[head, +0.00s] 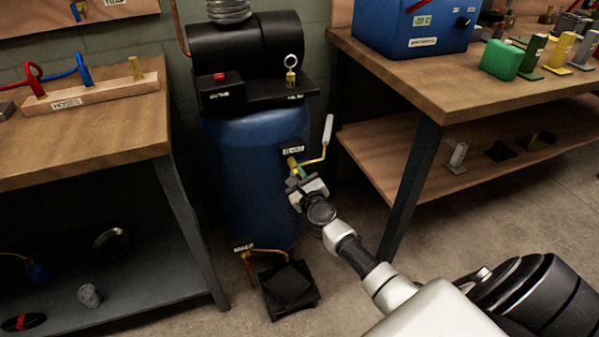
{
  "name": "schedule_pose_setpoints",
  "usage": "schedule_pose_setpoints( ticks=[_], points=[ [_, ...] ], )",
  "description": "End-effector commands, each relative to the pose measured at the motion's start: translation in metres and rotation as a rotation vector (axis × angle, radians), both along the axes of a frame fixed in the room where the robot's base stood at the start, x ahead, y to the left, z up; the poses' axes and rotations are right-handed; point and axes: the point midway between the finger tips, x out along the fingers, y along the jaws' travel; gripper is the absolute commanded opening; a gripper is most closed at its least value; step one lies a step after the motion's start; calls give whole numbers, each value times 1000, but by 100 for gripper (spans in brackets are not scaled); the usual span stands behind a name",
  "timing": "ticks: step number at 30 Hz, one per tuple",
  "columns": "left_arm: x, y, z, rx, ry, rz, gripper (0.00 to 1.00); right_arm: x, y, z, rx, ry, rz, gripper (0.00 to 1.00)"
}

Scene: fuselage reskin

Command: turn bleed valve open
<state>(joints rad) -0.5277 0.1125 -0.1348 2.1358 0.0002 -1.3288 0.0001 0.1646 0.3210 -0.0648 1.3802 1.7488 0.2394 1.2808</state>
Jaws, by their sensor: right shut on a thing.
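A blue compressor tank (231,185) stands upright between two benches. On its right side, under a small white label (292,149) too small to read surely, is a brass valve (292,163), which I take for the bleed valve. A brass arm with a white grip (328,129) rises from beside it to the upper right. My right gripper (297,182) reaches in from the lower right and is shut on the valve's lower part. Its fingers hide much of what they hold, so I cannot tell how far the valve is turned. My left gripper is not in view.
A black drip tray (290,288) sits on the floor below the tank, by a copper tube. The left bench (75,140) holds a hose rack.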

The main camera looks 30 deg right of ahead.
Motion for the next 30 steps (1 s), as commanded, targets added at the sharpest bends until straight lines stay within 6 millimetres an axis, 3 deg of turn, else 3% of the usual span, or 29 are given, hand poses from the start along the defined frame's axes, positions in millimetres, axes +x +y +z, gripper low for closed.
schedule_pose_setpoints(
  ticks=[12, 30],
  points=[
    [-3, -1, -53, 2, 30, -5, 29, 0, 3, -2, -387, 96, 2, 0],
    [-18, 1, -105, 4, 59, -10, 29, 0, 4, -5, -906, 221, 4, 0]
  ],
)
